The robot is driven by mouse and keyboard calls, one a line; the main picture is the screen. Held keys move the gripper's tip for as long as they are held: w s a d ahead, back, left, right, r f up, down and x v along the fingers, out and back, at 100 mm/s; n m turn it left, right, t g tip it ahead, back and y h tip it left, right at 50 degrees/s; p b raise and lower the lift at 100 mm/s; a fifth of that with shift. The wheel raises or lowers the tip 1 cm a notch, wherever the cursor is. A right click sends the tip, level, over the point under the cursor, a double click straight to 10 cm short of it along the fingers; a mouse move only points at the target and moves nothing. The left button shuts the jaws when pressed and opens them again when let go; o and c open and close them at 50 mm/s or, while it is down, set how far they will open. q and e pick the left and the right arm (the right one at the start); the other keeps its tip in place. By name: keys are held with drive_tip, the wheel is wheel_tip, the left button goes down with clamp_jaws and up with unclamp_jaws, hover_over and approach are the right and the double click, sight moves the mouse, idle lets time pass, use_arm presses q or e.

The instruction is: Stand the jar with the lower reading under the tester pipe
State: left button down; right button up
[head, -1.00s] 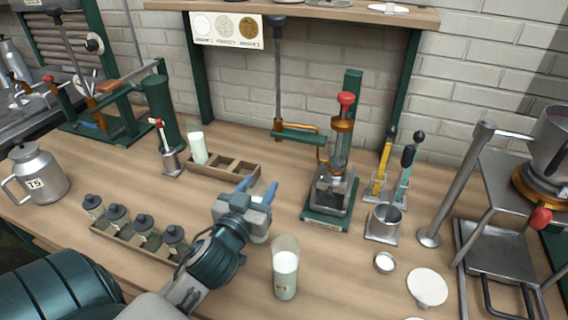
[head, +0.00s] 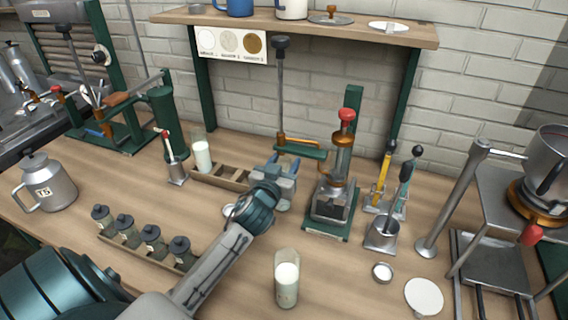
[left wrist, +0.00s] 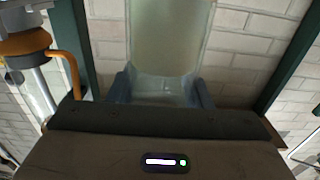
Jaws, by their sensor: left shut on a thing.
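My left gripper (head: 283,166) is shut on a glass jar, largely hidden behind it in the head view; the left wrist view shows the jar (left wrist: 168,35) between the blue fingers. A second jar (head: 287,280) of pale milk stands on the front of the table, its label unreadable. A third jar (head: 202,156) stands in the left end of a wooden rack (head: 236,186). The tester (head: 336,190) has a green base, glass cylinder and red knob. An amber pipe (head: 298,140) by a green arm is just behind my gripper. No readings are legible. My right gripper is out of view.
A row of small dark-lidded jars (head: 150,240) stands at left, near a metal can (head: 46,183). The front middle is clear around the standing jar.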

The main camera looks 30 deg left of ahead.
use_arm(q)
drive_tip(key=shift+f, duration=0.45)
drive_tip(key=shift+s, duration=0.2)
drive_tip(key=shift+f, duration=0.1)
drive_tip(key=c, duration=0.7)
unclamp_jaws()
